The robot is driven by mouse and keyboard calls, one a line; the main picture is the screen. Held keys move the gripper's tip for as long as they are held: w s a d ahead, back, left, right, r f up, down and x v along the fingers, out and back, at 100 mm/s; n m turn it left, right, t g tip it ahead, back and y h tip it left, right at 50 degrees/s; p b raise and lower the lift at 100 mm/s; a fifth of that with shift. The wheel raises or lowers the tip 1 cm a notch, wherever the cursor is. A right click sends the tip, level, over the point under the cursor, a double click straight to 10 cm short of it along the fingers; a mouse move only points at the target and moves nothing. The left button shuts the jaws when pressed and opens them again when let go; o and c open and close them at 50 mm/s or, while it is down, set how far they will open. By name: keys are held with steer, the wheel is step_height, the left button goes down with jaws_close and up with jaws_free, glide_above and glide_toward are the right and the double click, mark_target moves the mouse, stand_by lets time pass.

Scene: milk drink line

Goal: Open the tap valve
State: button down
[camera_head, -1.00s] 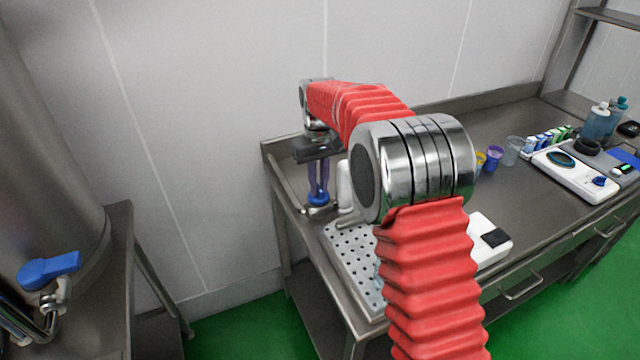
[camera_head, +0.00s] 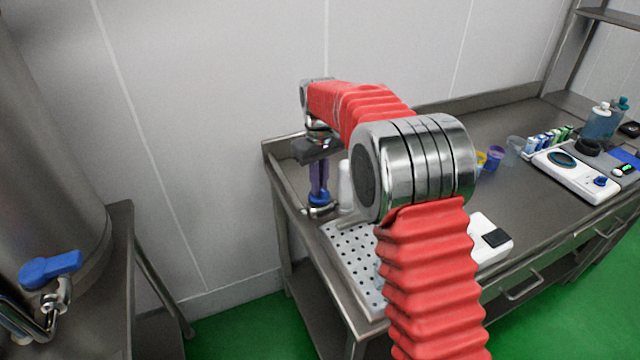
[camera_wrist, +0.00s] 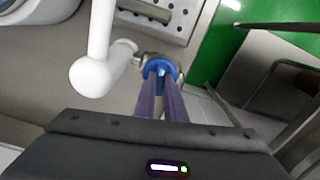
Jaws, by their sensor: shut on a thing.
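My gripper (camera_head: 319,193) points straight down at the left end of the steel table, with its purple fingers shut on a small blue valve handle (camera_head: 320,198). In the wrist view the fingertips press on both sides of this blue handle (camera_wrist: 160,69). A metal fitting (camera_head: 317,212) shows just below the handle. The fingers hide part of the handle, so how far it is turned is not clear. Another tap with a blue lever (camera_head: 50,268) is on the steel tank at the left, away from my gripper.
A white pipe-like post (camera_wrist: 101,45) stands close beside the fingers. A perforated steel tray (camera_head: 352,262) lies in front of the handle. A white device (camera_head: 482,243), cups and bottles stand farther right. The steel tank (camera_head: 45,150) is at the left.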

steer(key=n, duration=0.7)
steer(key=shift+d, duration=0.2)
steer(key=n, duration=0.5)
steer(key=shift+w+n, duration=0.1)
steer(key=shift+n, duration=0.3)
steer(key=shift+r, duration=0.1)
steer(key=c, duration=2.1)
jaws_free()
steer(key=shift+o, duration=1.4)
steer(key=shift+a, duration=0.1)
step_height(320, 180, up, 14)
steer(key=shift+f, duration=0.25)
